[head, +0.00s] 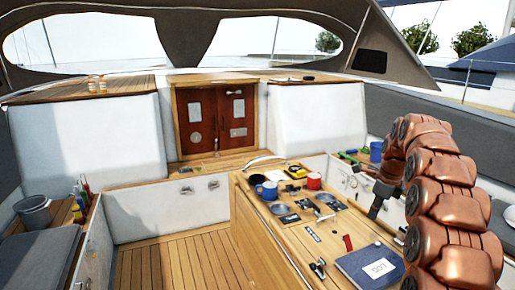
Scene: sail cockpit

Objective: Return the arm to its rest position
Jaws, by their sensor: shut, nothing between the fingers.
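My copper-coloured arm (450,200) rises at the right side of the head view and bends over at the top. My gripper (374,212) is the dark part hanging from its far end, pointing down. It is shut and empty, and it shows small. It appears over the right edge of the cockpit table (250,208); its height above the table is hard to tell.
The table bears a blue LOG book (370,268), a blue mug (268,190), a red mug (314,181), a yellow device (296,171) and small tools. A grey bucket (34,212) stands at left. The wooden floor (175,265) is clear.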

